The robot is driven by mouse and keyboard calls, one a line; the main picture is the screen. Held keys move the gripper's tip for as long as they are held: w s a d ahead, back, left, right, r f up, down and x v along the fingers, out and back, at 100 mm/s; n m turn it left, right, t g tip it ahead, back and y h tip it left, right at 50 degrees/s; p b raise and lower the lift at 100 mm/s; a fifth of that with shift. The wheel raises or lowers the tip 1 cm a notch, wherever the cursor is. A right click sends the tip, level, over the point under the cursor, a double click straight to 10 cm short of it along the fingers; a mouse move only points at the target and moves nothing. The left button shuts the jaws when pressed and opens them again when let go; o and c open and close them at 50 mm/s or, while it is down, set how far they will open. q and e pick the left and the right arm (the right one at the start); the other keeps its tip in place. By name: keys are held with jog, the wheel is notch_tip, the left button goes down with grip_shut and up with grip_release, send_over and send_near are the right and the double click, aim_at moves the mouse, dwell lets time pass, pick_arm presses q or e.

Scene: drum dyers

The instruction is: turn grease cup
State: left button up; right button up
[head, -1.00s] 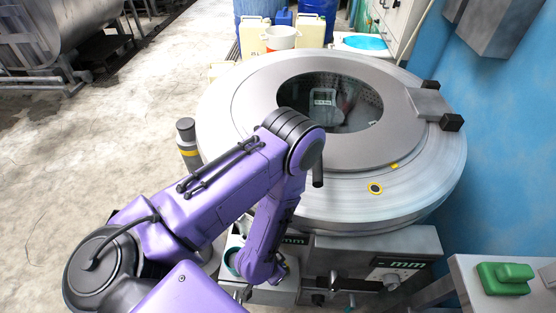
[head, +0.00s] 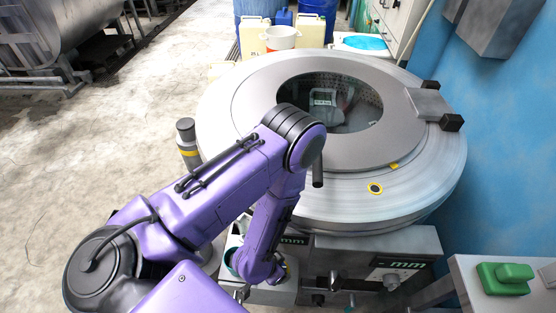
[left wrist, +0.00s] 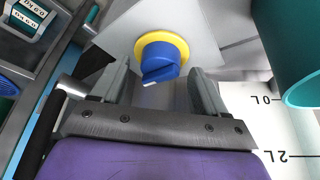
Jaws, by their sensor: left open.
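The grease cup, a blue knob on a yellow ring (left wrist: 162,52), sits on a pale grey plate in the left wrist view. The knob has a raised grip bar with a small white mark. My left gripper (left wrist: 159,72) is open, one finger on each side of the knob, with gaps visible between fingers and knob. In the head view my purple left arm reaches down to the front of the round machine, and its wrist hides most of the cup. My right gripper is not in view.
A large round steel drum (head: 430,175) with a glass window stands behind the arm. Close to the gripper are a teal cup-like thing (left wrist: 300,60) and a white surface with level marks (left wrist: 262,125). A green-topped box (head: 505,278) is at the right.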

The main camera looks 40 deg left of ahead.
pick_arm(q)
jog(key=d+p+v, duration=0.1)
jog(key=p+v, duration=0.1)
jog(key=v, duration=0.7)
jog(key=shift+a+r, duration=0.25)
jog(key=shift+a, duration=0.25)
jog(key=shift+s, duration=0.1)
